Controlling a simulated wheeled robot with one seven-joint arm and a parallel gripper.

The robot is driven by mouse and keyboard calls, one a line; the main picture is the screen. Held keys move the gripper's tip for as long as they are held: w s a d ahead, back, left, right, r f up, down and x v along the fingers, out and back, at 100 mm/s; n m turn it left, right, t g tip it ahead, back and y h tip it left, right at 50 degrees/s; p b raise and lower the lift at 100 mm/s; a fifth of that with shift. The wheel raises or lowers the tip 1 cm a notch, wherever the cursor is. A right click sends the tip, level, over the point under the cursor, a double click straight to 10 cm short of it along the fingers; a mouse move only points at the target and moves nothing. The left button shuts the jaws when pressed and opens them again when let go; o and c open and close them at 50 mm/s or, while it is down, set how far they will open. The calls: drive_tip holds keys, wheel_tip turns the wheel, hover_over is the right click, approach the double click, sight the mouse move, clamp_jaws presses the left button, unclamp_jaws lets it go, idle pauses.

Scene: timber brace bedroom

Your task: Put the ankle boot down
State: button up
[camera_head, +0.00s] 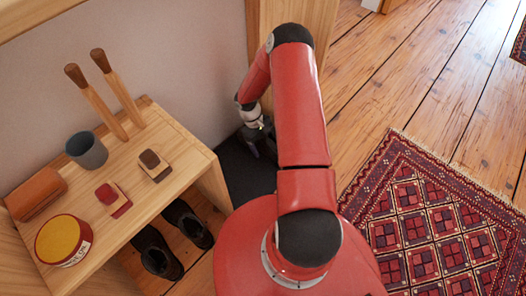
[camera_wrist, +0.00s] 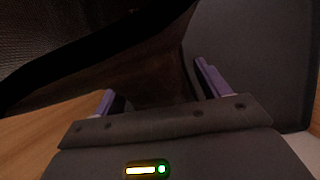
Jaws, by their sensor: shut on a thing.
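My gripper (camera_head: 258,143) is low beside the end of the wooden bench, above or at a black mat or tray (camera_head: 240,172) on the floor. In the wrist view my gripper's two purple-lined fingers (camera_wrist: 157,88) stand apart, with a dark brown surface, seemingly the ankle boot (camera_wrist: 150,65), between them. The boot is too dark to make out its outline. In the head view it is mostly hidden by my arm and gripper, and I cannot tell whether it touches the black surface.
A pair of dark shoes (camera_head: 159,252) stands under the bench (camera_head: 135,180). The bench top bears a grey cup (camera_head: 86,151), a round tin (camera_head: 62,241), brushes and wooden-handled tools. A patterned rug (camera_head: 430,225) lies right; bare floorboards (camera_head: 400,75) are clear behind it.

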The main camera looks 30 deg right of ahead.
drive_tip(key=shift+f+b, duration=0.4)
drive_tip(key=shift+f, duration=2.05)
drive_tip(key=shift+f, duration=0.2)
drive_tip(key=o, duration=1.4)
drive_tip(key=shift+r, duration=0.1)
drive_tip(key=p+v, duration=0.1)
drive_tip(key=v, duration=1.1)
drive_tip(key=shift+s+r+p, duration=0.1)
drive_tip(key=shift+r+p, duration=0.05)
drive_tip(key=shift+p, duration=0.25)
